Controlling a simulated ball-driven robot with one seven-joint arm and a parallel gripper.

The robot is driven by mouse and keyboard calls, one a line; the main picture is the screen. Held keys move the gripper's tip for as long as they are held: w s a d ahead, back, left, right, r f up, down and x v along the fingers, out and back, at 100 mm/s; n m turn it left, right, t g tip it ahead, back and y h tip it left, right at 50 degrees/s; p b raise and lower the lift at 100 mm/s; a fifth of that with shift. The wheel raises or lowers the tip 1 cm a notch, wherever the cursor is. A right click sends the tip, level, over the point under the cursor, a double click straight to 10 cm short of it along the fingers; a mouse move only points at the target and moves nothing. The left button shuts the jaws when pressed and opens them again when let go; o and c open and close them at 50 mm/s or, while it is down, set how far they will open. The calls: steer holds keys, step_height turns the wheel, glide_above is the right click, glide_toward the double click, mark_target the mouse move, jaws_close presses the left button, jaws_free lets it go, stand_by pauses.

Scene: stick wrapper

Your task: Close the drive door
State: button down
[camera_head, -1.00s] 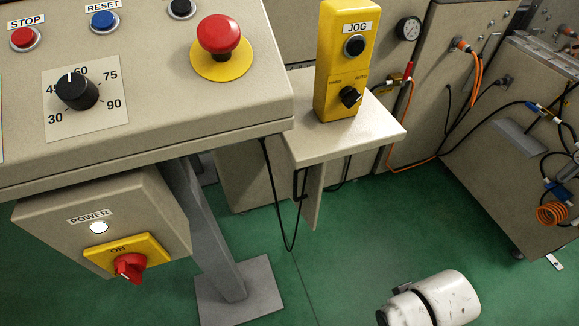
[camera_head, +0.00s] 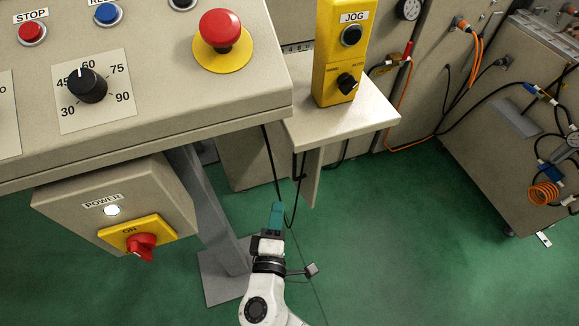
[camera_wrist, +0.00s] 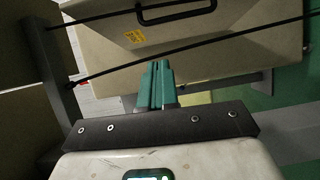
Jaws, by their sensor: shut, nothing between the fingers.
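My gripper (camera_head: 277,208) has teal fingers and shows low in the middle of the head view, over the green floor and in front of the small side shelf. In the wrist view its fingers (camera_wrist: 157,66) are together, with nothing between them. Just beyond the fingertips is a beige panel (camera_wrist: 210,50) with a black handle (camera_wrist: 176,14) and a yellow label. It may be the drive door, but I cannot tell for sure. Its hinge side and how far it stands open are not clear. I see no drive door in the head view that I can name with certainty.
The control console (camera_head: 180,120) fills the upper left, with a power box (camera_head: 170,195) and grey post below. A yellow jog box (camera_head: 340,60) stands on the shelf (camera_head: 370,120). Dark cables cross the wrist view. Green floor (camera_head: 400,250) at right is clear.

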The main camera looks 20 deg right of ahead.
steer(key=d+x, duration=0.1)
steer(key=x, duration=1.1)
steer(key=shift+d+n, duration=0.3)
steer(key=shift+d, duration=0.05)
steer(key=shift+s, duration=0.1)
